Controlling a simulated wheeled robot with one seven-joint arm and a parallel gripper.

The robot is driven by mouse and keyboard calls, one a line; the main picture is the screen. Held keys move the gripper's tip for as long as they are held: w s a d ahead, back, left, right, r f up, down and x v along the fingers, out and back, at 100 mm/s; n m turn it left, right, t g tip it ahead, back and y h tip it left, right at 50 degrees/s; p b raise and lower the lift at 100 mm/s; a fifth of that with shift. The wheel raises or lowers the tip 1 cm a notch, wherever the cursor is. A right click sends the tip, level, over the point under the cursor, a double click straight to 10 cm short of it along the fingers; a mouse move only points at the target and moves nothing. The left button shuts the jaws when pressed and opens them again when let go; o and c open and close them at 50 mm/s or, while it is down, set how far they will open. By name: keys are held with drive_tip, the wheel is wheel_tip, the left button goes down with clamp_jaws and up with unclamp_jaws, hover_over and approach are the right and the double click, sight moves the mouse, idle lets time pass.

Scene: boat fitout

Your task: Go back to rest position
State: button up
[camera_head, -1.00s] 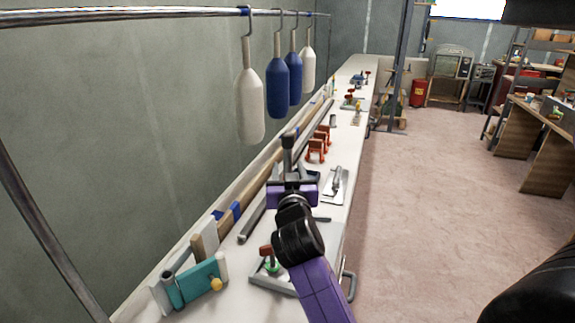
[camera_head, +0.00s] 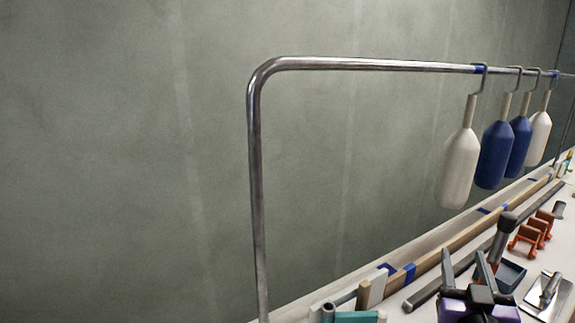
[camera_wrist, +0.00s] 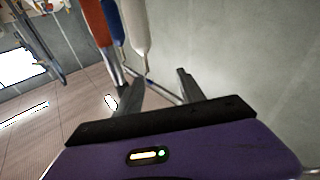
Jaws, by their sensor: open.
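My gripper (camera_head: 464,262) shows at the lower right of the head view, with a purple body and two dark grey fingers. The fingers stand apart and I see nothing held between them. In the wrist view the gripper (camera_wrist: 160,82) also shows spread fingers with an empty gap. In the head view it appears over the white bench (camera_head: 385,314), in front of the rail with hanging fenders. Most of my arm is out of the head view.
A metal rail (camera_head: 370,64) carries a near white fender (camera_head: 460,165), blue fenders (camera_head: 495,155) and a far white fender (camera_head: 539,138). Orange brackets (camera_head: 527,238), a trowel-like tool (camera_head: 548,290) and a teal item (camera_head: 357,317) lie on the bench. A grey wall (camera_head: 120,160) fills the left.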

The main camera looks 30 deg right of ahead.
drive_tip(key=s+a+f+n+t+y, duration=0.2)
drive_tip(key=s+a+f+y, duration=0.2)
drive_tip(key=a, duration=0.6)
drive_tip(key=s+a+f+n+t+y, duration=0.2)
drive_tip(key=s+a+f+n+y, duration=0.15)
drive_tip(key=a, duration=0.65)
drive_tip(key=s+a+f+n+g+y+p, duration=0.1)
drive_tip(key=s+a+f+y, duration=0.2)
drive_tip(key=s+a, duration=0.2)
drive_tip(key=s+a+f+n+g+y+p, duration=0.1)
drive_tip(key=s+a+f+g+y, duration=0.1)
drive_tip(key=s, duration=0.9)
drive_tip(key=a+f+y, duration=0.1)
drive_tip(key=a+y, duration=0.1)
drive_tip(key=a, duration=0.1)
drive_tip(key=shift+a+f, duration=0.25)
drive_tip(key=shift+a, duration=0.1)
drive_tip(key=shift+n, duration=0.25)
